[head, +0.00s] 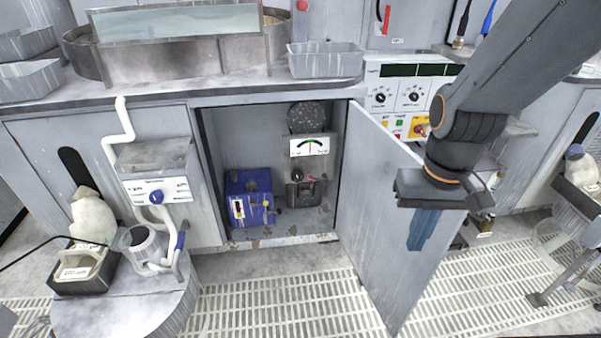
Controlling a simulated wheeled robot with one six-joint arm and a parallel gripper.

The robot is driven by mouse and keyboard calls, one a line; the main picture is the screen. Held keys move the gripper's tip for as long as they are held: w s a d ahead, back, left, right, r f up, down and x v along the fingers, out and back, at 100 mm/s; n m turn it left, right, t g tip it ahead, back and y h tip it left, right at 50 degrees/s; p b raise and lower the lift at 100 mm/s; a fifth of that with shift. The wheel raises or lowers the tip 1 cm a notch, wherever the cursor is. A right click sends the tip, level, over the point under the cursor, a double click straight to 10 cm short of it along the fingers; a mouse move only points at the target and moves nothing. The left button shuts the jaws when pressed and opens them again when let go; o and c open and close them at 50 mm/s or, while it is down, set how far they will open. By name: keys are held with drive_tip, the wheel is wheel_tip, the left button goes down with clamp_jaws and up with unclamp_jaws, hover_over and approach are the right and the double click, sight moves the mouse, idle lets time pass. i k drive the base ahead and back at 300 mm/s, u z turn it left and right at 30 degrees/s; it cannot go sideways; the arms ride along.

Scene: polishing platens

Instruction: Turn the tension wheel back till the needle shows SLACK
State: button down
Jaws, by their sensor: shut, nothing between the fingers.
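A white gauge (309,146) with a coloured arc and a thin needle hangs inside the open cabinet; its needle stands about upright in the middle, and its lettering is too small to read. A dark, speckled round disc (307,117) sits just above the gauge; I cannot tell for certain whether it is the tension wheel. Below the gauge is a dark unit (304,192) with a small knob and red parts. My gripper (416,246) is shut and empty, pointing down in front of the open door, well right of the gauge and disc.
The cabinet door (378,200) swings out toward me, between my gripper and the cabinet opening. A blue box (249,198) stands inside at left. A control panel (412,97) is behind my arm. Slatted floor (275,308) in front is clear.

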sight(297, 175)
drive_tip(key=z, duration=0.05)
drive_tip(key=k, duration=0.5)
drive_tip(key=u, duration=0.7)
drive_tip(key=i, duration=0.9)
drive_tip(key=z, duration=0.25)
